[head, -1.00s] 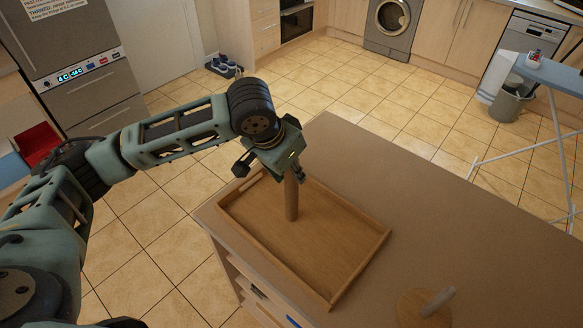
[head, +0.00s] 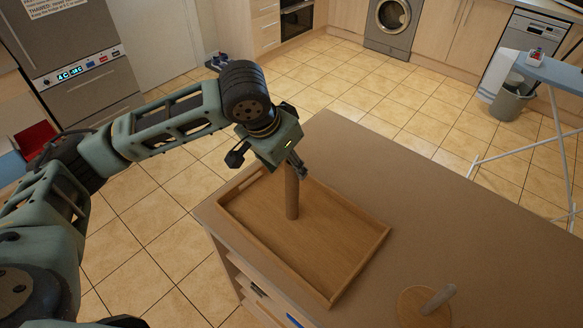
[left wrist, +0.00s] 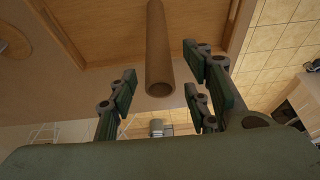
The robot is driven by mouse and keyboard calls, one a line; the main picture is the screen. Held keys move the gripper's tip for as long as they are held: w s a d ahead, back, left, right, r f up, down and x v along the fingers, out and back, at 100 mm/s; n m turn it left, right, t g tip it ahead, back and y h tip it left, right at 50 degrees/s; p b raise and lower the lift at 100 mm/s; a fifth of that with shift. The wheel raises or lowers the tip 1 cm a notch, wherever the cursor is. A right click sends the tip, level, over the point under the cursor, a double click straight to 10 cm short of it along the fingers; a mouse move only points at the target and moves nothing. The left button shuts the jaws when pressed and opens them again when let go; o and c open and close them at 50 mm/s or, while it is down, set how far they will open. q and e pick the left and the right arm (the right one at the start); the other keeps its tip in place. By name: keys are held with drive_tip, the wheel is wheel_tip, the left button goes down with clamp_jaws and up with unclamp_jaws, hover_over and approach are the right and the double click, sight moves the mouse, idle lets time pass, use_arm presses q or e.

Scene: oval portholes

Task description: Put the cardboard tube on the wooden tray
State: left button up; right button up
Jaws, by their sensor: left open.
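The cardboard tube (head: 291,195) stands upright on the wooden tray (head: 338,248), towards its back left part. The tray lies on the brown counter. My left gripper (head: 272,170) is open just above and around the tube's upper end, which it partly hides in the head view. In the left wrist view the tube (left wrist: 159,50) runs between the open fingers (left wrist: 160,95), its hollow end towards me, with no finger seen touching it. The wooden tray (left wrist: 100,50) shows behind it. My right gripper is not in view.
A round wooden stand with a light peg (head: 425,305) is on the counter (head: 430,210) at the front right. The counter right of the tray is otherwise clear. An ironing board (head: 545,75) and a bucket (head: 510,102) stand beyond on the tiled floor.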

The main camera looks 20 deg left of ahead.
use_arm(q)
drive_tip(key=v, duration=0.9)
drive_tip(key=shift+r+b, duration=0.2)
drive_tip(key=shift+b, duration=0.15)
drive_tip(key=shift+s+f, duration=0.1)
drive_tip(key=shift+s, duration=0.05)
